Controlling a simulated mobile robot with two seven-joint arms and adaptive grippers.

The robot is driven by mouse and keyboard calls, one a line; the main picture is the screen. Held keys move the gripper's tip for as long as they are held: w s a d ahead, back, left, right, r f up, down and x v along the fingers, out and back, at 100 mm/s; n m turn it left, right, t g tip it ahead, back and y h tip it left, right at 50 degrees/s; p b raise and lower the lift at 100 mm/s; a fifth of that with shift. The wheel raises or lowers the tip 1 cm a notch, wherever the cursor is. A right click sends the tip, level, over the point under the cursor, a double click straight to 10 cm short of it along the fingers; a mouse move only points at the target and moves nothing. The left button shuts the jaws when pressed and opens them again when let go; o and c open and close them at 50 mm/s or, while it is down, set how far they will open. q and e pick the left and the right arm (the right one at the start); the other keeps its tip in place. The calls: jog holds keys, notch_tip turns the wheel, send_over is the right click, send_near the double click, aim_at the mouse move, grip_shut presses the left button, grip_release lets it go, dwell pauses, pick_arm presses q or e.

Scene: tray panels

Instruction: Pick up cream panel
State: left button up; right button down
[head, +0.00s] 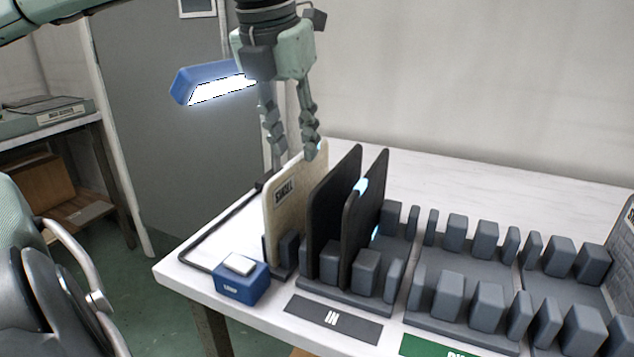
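The cream panel (283,222) stands upright in the leftmost slot of a dark grey rack, with a dark label near its top. My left gripper (291,150) is above it, pointing down. Its fingers are spread around the panel's top edge, one on each side in the picture. I see no clear sign of a firm grip. The left fingertip is partly hidden behind the panel. My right gripper is not in view.
Two black panels (328,215) stand close to the right of the cream one. Grey rack posts (455,235) continue rightward with empty slots. A blue lamp base (242,286) sits in front. Its lit lamp head (205,80) hangs beside my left gripper.

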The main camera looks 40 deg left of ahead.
aim_at(304, 178)
pick_arm(q)
jog(key=x, duration=0.7)
jog(key=shift+w+d+f, duration=0.15)
jog(key=shift+f, duration=0.25)
grip_shut()
